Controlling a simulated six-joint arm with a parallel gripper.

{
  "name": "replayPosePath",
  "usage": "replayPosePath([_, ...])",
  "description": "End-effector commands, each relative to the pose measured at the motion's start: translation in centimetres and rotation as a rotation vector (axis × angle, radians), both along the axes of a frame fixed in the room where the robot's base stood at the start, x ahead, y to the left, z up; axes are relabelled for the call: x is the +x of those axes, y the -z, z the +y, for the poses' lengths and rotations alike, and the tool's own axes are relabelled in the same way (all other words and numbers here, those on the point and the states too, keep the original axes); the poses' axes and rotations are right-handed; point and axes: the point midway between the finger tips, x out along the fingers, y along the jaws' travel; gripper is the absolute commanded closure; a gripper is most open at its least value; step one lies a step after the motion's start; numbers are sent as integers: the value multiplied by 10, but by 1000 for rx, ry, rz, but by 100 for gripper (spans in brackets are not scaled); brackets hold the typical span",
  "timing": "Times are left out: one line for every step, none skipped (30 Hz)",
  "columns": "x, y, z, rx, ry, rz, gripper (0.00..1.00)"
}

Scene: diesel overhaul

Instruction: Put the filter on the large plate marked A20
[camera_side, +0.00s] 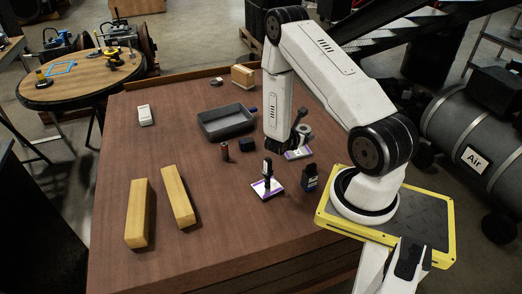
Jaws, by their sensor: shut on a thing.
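My gripper (296,129) is dark and small in this view, at the lower end of my arm over the right part of the table. It is shut on a grey round part (305,130), which looks like the filter. A pale plate with a purple edge (297,155) lies right below it; I cannot tell whether the filter touches it. A second pale and purple plate (274,193) lies nearer the camera with a dark upright part (267,171) on it. The plate markings are too small to read, so I cannot tell which is A20.
A dark bottle (310,178) stands right of the second plate. A small red and black can (225,152) stands near a grey tray (205,130). Two wooden blocks (138,215) (178,197) lie at the left front. A white device (145,115) lies at the left. The front middle is clear.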

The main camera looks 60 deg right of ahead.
Motion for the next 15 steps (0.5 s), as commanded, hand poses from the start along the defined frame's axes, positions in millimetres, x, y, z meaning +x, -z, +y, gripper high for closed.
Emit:
replayPosePath([5, 3, -5, -3, 1, -2, 95])
replayPosePath([7, 5, -8, -2, 2, -2, 95])
replayPosePath([11, 7, -11, -2, 2, -1, 95])
replayPosePath([14, 9, -14, -2, 2, -1, 95])
replayPosePath([17, 10, -17, -2, 2, -2, 95])
replayPosePath([20, 12, -21, -2, 2, -2, 95])
replayPosePath([23, 15, -23, -1, 2, -1, 95])
replayPosePath([26, 16, -26, -1, 2, -2, 95])
replayPosePath([29, 18, -29, -2, 2, -2, 95])
replayPosePath([32, 20, -32, -2, 2, -1, 95])
replayPosePath([34, 21, -34, -2, 2, -1, 95])
replayPosePath([38, 23, -38, -2, 2, -2, 95])
replayPosePath([40, 25, -40, -2, 2, -1, 95])
replayPosePath([43, 27, -43, -2, 2, -1, 95])
replayPosePath([46, 29, -46, -2, 2, -2, 95])
